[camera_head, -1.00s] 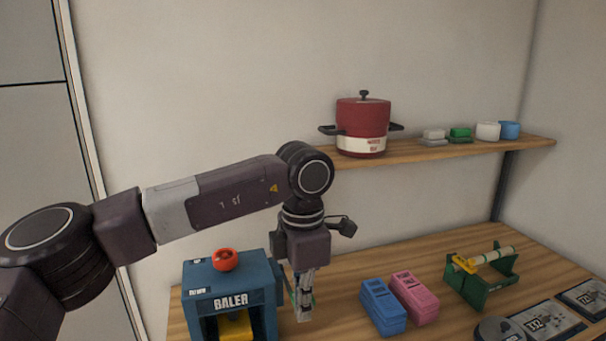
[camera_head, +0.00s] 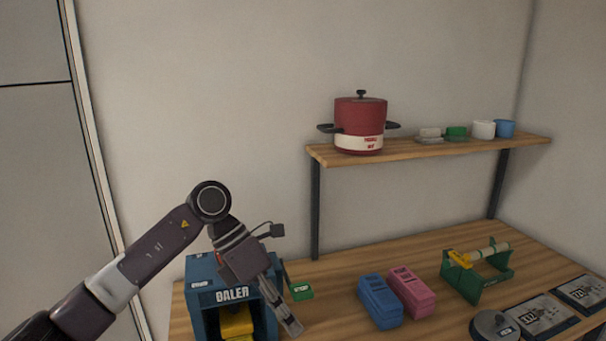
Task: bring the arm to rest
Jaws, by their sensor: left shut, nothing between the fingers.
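My left arm comes in from the lower left of the head view and bends down over the blue baler. My left gripper (camera_head: 290,325) is shut and empty, tilted down to the right just beside the baler's right side. The blue baler (camera_head: 203,292) stands on the table's left end, with yellow parts (camera_head: 236,322) in its opening. The arm hides part of its top. My right gripper is not in view.
A small green piece (camera_head: 301,291) lies behind my gripper. Blue (camera_head: 380,302) and pink (camera_head: 412,292) boxes and a green stand (camera_head: 478,272) are on the wooden table (camera_head: 345,272). A red pot (camera_head: 360,125) sits on the shelf (camera_head: 400,152) above.

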